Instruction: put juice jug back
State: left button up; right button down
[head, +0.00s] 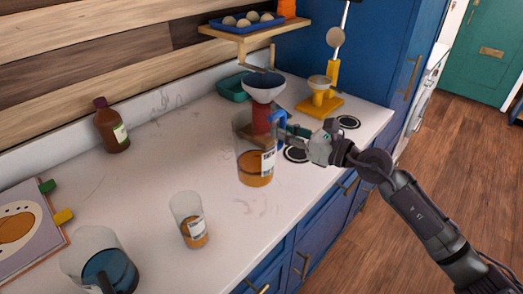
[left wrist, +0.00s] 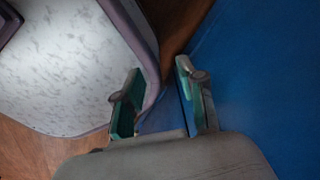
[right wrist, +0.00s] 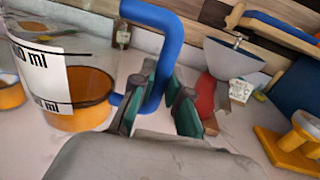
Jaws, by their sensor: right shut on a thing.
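The juice jug (head: 243,137) is a clear vessel with orange liquid low inside, a white label and a blue handle (head: 279,128). It stands upright over the middle of the counter; I cannot tell whether its base touches. My right gripper (head: 304,141) comes in from the right and is shut on the handle. In the right wrist view the blue handle (right wrist: 166,48) passes between the fingers (right wrist: 160,103), with the jug (right wrist: 92,94) to their left. My left gripper (left wrist: 160,101) is open and empty in the left wrist view, and is outside the head view.
A smaller beaker (head: 190,221) of orange liquid and a jug of blue liquid (head: 108,268) stand nearer. A brown bottle (head: 112,127) is at the back left. A wide funnel-like bowl (head: 264,93) is just behind the jug. A yellow stand (head: 320,106) and black rings (head: 347,122) lie rightward.

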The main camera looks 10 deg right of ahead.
jog(key=w+a+f, duration=0.1)
jog(key=f, duration=0.1)
jog(key=w+a+f, duration=0.1)
jog(key=w+f, duration=0.1)
jog(key=f, duration=0.1)
jog(key=w+a+f, duration=0.1)
jog(key=f, duration=0.1)
jog(key=shift+w+a+f+b, duration=0.15)
jog(key=shift+a+b, duration=0.2)
jog(key=shift+f, duration=0.1)
jog(key=c, duration=1.2)
grip_release()
jog(key=shift+f, duration=0.1)
jog(key=shift+o, duration=0.2)
